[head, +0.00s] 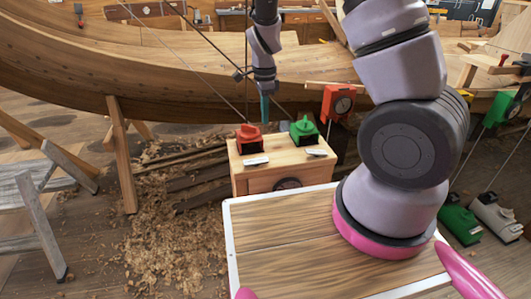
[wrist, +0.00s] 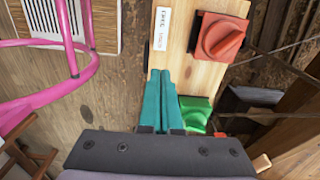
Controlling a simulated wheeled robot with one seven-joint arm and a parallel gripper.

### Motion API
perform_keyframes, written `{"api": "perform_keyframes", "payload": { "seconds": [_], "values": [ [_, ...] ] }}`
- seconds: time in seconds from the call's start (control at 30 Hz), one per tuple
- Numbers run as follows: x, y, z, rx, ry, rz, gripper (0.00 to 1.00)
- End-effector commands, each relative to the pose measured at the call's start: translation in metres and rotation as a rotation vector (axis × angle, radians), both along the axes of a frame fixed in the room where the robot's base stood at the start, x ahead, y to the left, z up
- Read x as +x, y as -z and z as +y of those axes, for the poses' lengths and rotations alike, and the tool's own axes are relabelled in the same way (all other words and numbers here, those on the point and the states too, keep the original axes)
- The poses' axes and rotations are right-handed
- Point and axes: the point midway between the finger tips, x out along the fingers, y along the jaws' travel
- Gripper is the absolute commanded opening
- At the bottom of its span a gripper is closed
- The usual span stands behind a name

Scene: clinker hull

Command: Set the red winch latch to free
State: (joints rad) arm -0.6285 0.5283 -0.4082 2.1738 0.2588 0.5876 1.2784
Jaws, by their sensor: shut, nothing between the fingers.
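The red winch latch (head: 249,137) sits on the left of a wooden box top, with a green one (head: 304,130) to its right. In the wrist view the red latch (wrist: 221,38) is a square base with a raised ridge handle turned diagonally; I cannot tell its setting. A white label (wrist: 161,30) with small print lies beside it. The green latch (wrist: 195,113) is partly hidden by my fingers. My gripper (head: 264,108) has teal fingers, shut and empty, pointing down near the red latch. The wrist view shows the fingers (wrist: 161,88) apart from the red latch.
The curved plank hull (head: 130,75) runs across the back, with thin lines near my arm. Trestles (head: 119,150) and shavings (head: 160,225) are on the left.

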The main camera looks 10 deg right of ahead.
Motion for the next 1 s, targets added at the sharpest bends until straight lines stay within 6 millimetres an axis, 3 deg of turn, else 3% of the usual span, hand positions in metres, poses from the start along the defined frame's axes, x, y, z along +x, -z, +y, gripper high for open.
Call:
{"api": "perform_keyframes", "payload": {
  "seconds": [0.57,0.77,1.0],
  "values": [
    [0.000,0.015,0.000,-0.014,0.019,0.007,0.00],
    [0.000,0.047,-0.002,-0.015,0.020,0.010,0.00],
    [-0.001,0.099,-0.003,-0.014,0.020,0.011,0.00]
  ]
}}
